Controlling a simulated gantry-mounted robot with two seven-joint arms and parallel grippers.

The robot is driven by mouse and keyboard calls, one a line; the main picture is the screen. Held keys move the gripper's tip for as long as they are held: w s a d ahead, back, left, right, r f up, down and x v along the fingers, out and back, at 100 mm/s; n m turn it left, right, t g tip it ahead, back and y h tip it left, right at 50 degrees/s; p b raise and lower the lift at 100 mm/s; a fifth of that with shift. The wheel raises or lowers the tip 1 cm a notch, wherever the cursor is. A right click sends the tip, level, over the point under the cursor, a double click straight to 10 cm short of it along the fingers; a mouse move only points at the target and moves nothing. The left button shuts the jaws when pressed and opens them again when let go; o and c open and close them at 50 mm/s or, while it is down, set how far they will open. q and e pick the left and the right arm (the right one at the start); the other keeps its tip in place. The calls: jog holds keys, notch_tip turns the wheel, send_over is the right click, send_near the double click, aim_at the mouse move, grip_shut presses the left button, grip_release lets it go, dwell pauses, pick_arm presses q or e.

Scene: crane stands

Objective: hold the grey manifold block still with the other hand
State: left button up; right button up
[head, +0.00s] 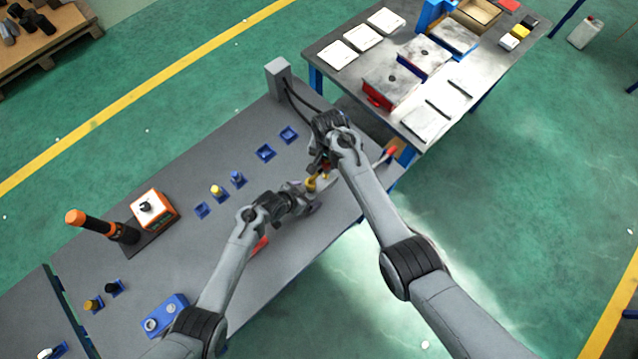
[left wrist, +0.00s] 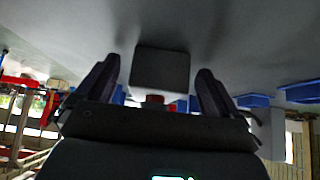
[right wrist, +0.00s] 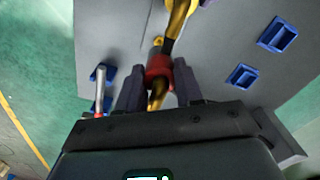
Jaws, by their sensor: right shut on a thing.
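The grey manifold block (left wrist: 160,68) shows in the left wrist view between the two dark fingers of my left gripper (left wrist: 157,80). A narrow gap shows on each side, so the fingers look open around it. In the head view my left gripper (head: 310,197) is low over the bench, just below my right gripper (head: 318,172), and the block is hard to make out there. In the right wrist view my right gripper (right wrist: 159,90) is shut on a brass-coloured fitting with a red collar (right wrist: 158,66). A yellow piece (right wrist: 178,15) extends beyond it.
The grey bench (head: 120,255) holds blue holders (head: 265,152), an orange-white device (head: 154,209) and an orange-handled tool (head: 100,225). A grey post (head: 280,78) stands at its back. A second table (head: 325,45) with trays is behind at right.

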pick_arm(q)
jog(key=shift+r, duration=0.15)
pick_arm(e)
jog(key=shift+r+p, duration=0.4)
pick_arm(q)
jog(key=w+d+r+p+v, duration=0.1)
jog(key=p+v, duration=0.2)
jog(key=v, duration=1.2)
jog(key=shift+d+r+p, duration=0.2)
jog(key=shift+r+p, duration=0.2)
jog(key=shift+r, duration=0.05)
pick_arm(e)
jog(key=shift+r, duration=1.65)
